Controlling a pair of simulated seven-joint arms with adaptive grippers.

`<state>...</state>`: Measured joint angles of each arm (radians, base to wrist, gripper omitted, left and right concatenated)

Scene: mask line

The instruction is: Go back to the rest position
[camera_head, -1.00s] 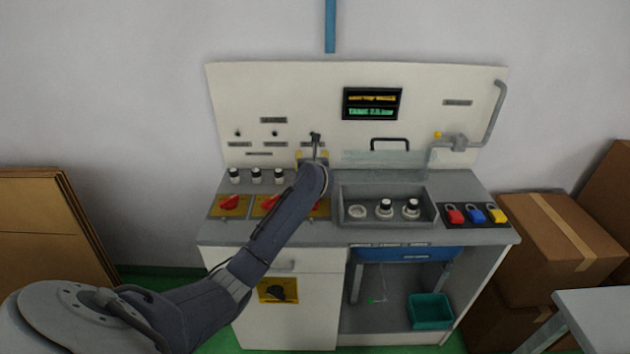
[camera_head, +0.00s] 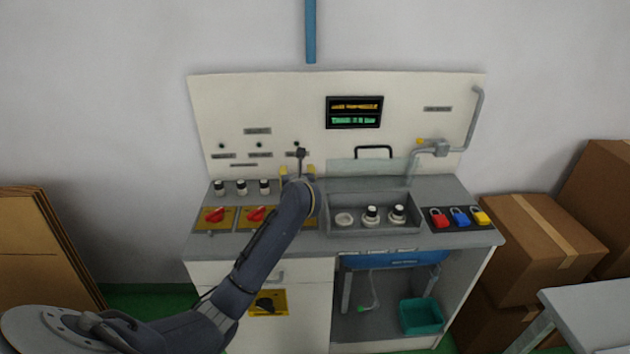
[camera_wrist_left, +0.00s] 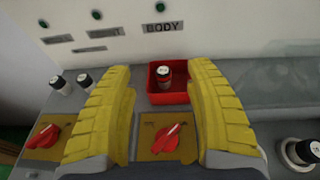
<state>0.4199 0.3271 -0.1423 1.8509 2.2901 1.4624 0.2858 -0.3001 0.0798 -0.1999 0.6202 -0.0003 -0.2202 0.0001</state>
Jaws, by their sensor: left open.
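My left gripper (camera_head: 297,172) reaches over the counter's back left part, in front of the white panel (camera_head: 240,105). Its two yellow fingers are spread apart, with nothing between them; it also shows in the left wrist view (camera_wrist_left: 163,80). Beyond the fingertips in that view, a small red tray (camera_wrist_left: 158,97) holds a black-and-white cylinder (camera_wrist_left: 164,75), apart from the fingers. A red rotary switch on a yellow plate (camera_wrist_left: 148,147) lies below, seen between the fingers. My forearm hides part of the switch row in the head view. My right gripper is not in view.
Several black-and-white knobs (camera_head: 242,187) stand left of the gripper. A grey sink-like recess (camera_head: 350,228) and coloured padlocks (camera_head: 460,216) lie to the right. A pipe (camera_head: 470,120) rises along the panel's right side. Cardboard boxes (camera_head: 530,240) stand at right. Space above the counter is open.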

